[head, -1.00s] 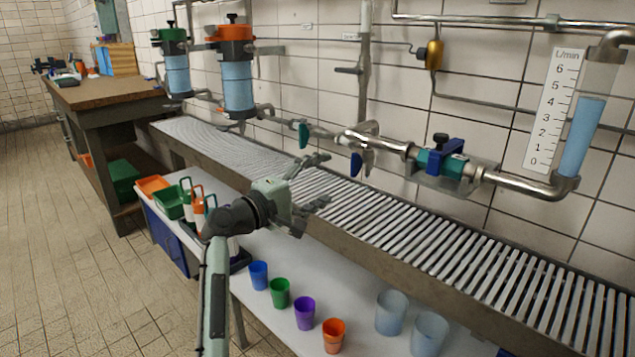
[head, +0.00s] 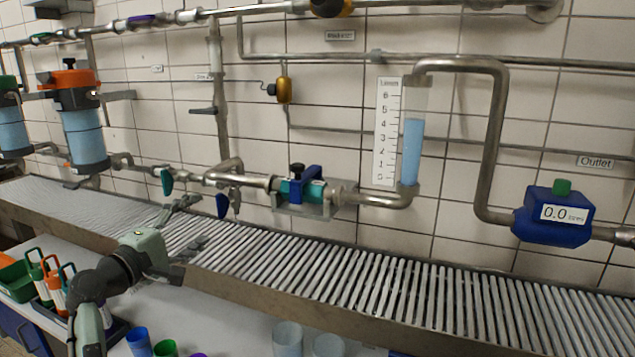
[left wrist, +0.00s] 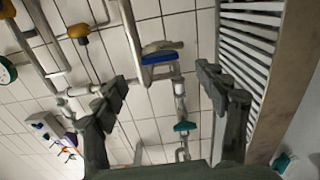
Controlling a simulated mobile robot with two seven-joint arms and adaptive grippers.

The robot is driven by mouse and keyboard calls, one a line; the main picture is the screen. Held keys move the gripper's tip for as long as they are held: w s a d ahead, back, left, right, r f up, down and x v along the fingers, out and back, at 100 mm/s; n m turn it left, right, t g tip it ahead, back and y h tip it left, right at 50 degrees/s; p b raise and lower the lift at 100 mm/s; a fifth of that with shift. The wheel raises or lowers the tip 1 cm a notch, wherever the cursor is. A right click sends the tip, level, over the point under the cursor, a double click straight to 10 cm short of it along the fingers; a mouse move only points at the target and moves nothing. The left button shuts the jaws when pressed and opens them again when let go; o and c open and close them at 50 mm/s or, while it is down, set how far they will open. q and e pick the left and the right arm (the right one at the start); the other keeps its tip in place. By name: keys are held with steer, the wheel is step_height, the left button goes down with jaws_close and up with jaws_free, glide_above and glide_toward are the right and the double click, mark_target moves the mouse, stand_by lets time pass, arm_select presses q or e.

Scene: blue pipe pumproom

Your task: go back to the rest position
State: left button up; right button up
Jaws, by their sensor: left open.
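My left gripper (head: 193,224) is at the left of the head view, above the near part of the slatted metal drain channel (head: 330,270). Its two fingers are spread apart with nothing between them. In the left wrist view the open left gripper (left wrist: 163,92) frames the tiled wall and pipes, and a blue-handled part (left wrist: 160,58) shows between the fingers, beyond the tips. My right gripper is in neither view.
A flow gauge (head: 412,150) and a blue meter (head: 552,216) sit to the right. Bottles (head: 52,285) and cups (head: 287,338) stand on the low white shelf.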

mark_target(218, 207)
arm_select(q)
steer(key=x, duration=0.8)
steer(key=shift+w+d+f, duration=0.1)
steer(key=shift+w+d, duration=0.05)
steer(key=shift+w, duration=0.15)
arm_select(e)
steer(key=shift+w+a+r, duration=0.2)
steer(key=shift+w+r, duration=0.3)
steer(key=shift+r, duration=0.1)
arm_select(q)
steer(key=shift+s, duration=0.1)
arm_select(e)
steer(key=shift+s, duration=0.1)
